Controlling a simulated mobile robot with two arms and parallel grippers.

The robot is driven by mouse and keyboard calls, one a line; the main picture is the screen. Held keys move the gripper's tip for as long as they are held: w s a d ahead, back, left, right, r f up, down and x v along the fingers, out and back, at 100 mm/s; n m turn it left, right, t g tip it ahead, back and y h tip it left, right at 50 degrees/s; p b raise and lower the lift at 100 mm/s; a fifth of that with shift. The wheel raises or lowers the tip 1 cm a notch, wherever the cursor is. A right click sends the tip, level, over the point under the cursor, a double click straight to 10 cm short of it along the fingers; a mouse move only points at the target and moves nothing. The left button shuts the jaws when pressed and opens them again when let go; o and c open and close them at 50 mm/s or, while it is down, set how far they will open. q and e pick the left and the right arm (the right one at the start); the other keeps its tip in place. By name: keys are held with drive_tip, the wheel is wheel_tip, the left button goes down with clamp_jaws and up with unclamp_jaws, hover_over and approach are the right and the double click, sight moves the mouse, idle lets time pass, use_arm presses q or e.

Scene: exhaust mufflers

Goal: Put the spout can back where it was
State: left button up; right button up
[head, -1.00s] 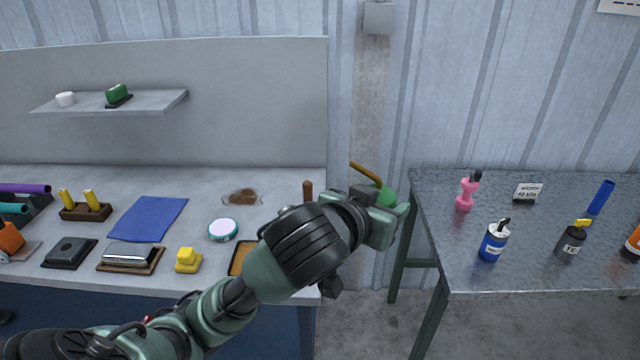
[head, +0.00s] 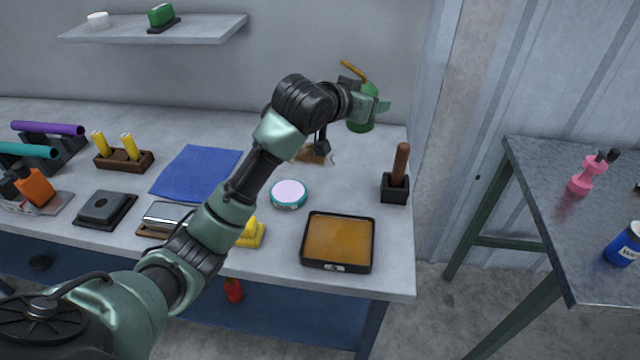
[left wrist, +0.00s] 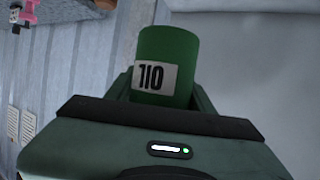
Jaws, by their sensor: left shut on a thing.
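The spout can is a green can (head: 361,122) with a brown-yellow spout, held above the back right part of the grey workbench (head: 350,193). My left gripper (head: 366,106) is shut on it. In the left wrist view the green can (left wrist: 170,55) shows a white label with dark marks, between the fingers of my left gripper (left wrist: 165,90). A brown stain or mark (head: 314,153) on the bench top lies partly behind my left arm. My right gripper is not in view.
A black tray (head: 338,267) with amber content and a dark block holding a wooden handle (head: 396,188) stand at the bench's right. A round tin (head: 289,194) and blue cloth (head: 197,172) lie further left. A second table (head: 585,240) stands right, across a gap.

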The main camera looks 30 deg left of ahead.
use_arm(q)
drive_tip(key=f, duration=1)
drive_tip(key=a+f, duration=0.1)
drive_tip(key=f, duration=0.4)
drive_tip(key=shift+w+f, duration=0.2)
drive_tip(key=shift+f, duration=0.2)
wheel_tip(320, 180, down, 4)
drive_tip(key=shift+r, duration=0.2)
drive_tip(key=shift+f, duration=0.25)
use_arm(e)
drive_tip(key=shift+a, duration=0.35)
use_arm(q)
drive_tip(key=shift+f, duration=0.1)
drive_tip(key=o, duration=1.4)
drive_tip(key=shift+f, duration=0.1)
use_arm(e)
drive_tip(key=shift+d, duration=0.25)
